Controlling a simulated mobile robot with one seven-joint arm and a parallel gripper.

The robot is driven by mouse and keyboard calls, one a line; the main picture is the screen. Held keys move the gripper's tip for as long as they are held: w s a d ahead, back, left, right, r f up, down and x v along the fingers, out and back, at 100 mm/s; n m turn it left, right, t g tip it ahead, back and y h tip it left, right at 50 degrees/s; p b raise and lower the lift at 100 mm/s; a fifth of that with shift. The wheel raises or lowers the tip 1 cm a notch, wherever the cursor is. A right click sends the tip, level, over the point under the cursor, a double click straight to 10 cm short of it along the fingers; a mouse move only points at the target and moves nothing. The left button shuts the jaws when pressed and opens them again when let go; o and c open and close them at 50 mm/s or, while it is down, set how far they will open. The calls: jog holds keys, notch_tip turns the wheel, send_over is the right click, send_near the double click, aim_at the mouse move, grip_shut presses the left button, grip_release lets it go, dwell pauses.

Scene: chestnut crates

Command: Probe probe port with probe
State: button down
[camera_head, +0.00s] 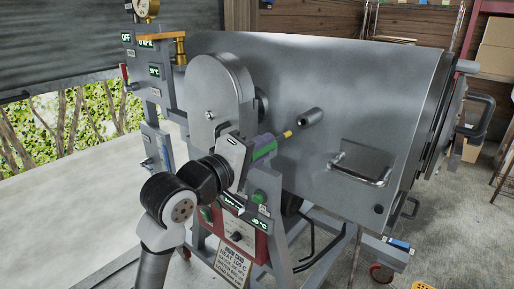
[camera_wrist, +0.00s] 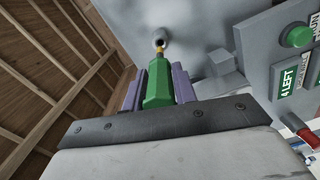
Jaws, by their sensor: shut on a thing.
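The probe has a green body and a brass-yellow tip (camera_head: 287,135). My gripper (camera_head: 264,147) is shut on the green body, its purple fingers on either side. The probe port (camera_head: 310,117) is a short grey tube sticking out of the big steel drum. In the head view the probe tip points up and right at the port, close to its near end, with a small gap apparent. In the wrist view the green probe (camera_wrist: 158,90) points at the port's dark round opening (camera_wrist: 160,42). The tip overlaps the lower edge of the opening, so contact there cannot be told.
The steel drum (camera_head: 345,85) fills the middle, with a handle (camera_head: 362,172) right of the port. A rounded grey housing (camera_head: 217,90) stands left of my gripper. A red control box (camera_head: 238,232) is below. A grey panel with a green button (camera_wrist: 299,36) is at right in the wrist view.

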jog(key=shift+a+r, duration=0.1)
jog(key=shift+a, duration=0.35)
jog(key=shift+d+b, duration=0.15)
jog(key=shift+b, duration=0.65)
jog(key=shift+b+x, duration=0.35)
jog(key=shift+x, duration=2.45)
jog(key=shift+b, duration=1.4)
jog(key=x, duration=0.8)
jog(key=shift+b, duration=0.45)
dwell(1.1)
